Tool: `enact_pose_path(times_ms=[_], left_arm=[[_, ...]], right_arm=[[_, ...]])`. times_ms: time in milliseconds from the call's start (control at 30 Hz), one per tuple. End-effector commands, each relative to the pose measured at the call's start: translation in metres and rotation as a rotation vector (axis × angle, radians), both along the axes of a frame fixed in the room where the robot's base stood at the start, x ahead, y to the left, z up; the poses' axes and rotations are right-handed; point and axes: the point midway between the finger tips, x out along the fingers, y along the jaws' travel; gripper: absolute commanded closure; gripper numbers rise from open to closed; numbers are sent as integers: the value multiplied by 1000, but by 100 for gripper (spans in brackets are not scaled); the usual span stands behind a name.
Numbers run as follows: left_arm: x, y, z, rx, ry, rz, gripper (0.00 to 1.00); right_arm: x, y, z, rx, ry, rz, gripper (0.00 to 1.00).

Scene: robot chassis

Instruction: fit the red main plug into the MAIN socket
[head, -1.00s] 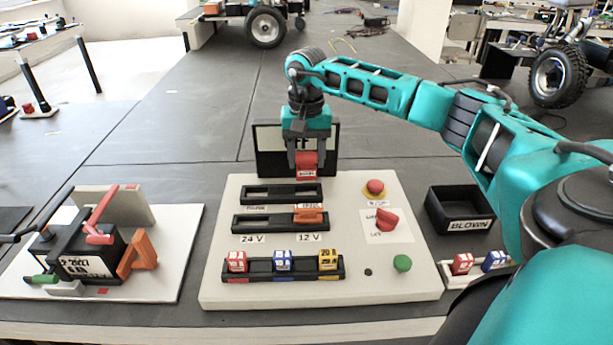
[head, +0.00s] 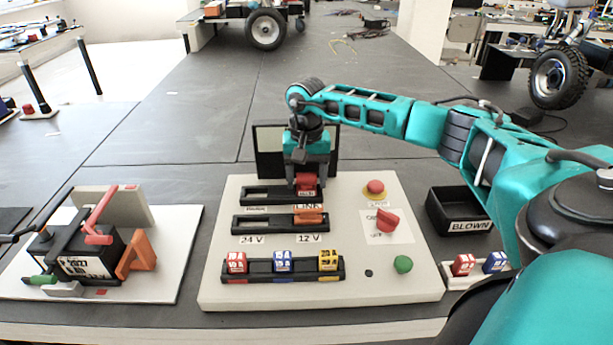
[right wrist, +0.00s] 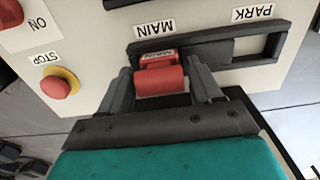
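The red main plug (head: 306,182) is between the fingers of my right gripper (head: 306,176). In the right wrist view the red plug (right wrist: 160,78) has a finger against each side, so the right gripper (right wrist: 163,88) is shut on it. The plug is at the MAIN end of the upper black rail (head: 262,196), beside the MAIN label (right wrist: 154,30). It covers the MAIN socket, and I cannot tell how deep it sits. The PARK socket (right wrist: 259,47) at the other end is empty. My left gripper is not in view.
The pale panel (head: 215,280) also carries an orange link plug (head: 310,216) at 12 V, several coloured fuses, a red stop button (head: 375,187), a red switch (head: 387,221) and a green button (head: 402,263). A black BLOWN bin (head: 462,207) stands right; a battery board (head: 150,285) lies left.

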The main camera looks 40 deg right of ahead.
Motion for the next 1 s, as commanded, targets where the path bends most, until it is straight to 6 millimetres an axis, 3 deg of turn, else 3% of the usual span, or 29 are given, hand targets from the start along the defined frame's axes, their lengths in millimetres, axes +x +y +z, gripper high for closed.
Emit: enact_pose_path(times_ms=[133, 467, 1000], left_arm=[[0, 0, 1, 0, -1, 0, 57], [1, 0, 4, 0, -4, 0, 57], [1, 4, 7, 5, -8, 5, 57]], right_arm=[[0, 0, 0, 0, 0, 0, 21], [0, 0, 7, 0, -1, 0, 21], [1, 0, 108, 1, -3, 1, 21]])
